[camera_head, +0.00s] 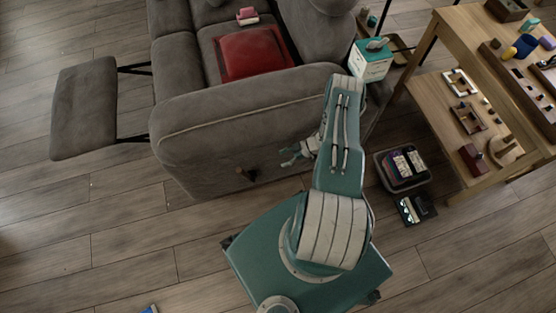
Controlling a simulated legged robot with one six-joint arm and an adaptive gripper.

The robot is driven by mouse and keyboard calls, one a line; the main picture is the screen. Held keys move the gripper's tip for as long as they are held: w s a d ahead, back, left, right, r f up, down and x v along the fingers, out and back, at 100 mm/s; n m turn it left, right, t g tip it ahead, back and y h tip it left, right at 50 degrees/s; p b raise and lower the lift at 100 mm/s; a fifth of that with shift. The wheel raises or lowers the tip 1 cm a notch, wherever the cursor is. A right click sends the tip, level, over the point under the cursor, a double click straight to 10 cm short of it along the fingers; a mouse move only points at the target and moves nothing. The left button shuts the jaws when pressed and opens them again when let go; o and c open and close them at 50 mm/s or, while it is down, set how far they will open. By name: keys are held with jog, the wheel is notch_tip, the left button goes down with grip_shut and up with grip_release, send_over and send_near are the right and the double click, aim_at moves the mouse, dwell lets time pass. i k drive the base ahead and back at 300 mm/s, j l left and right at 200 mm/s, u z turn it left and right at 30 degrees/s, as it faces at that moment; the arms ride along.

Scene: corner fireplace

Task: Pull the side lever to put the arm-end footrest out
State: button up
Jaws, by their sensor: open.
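The grey sofa (215,125) stands at the upper middle, its near arm side facing me. A grey padded footrest (84,108) sticks out from its left end on two dark metal bars, apart from the seat. My gripper (286,157) is beside this panel, above and to the right of the lever, pointing left. It is open and appears apart from the lever. My arm hides part of the sofa's right side.
A red cushion (251,52) lies on the seat. A tissue box (371,60) stands beyond my arm. A bin of items (402,170) and a dark box (415,209) are on the floor at right, near a wooden shelf table (470,110). The floor at left is clear.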

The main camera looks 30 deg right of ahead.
aim_at(241, 171)
jog(key=k, duration=1)
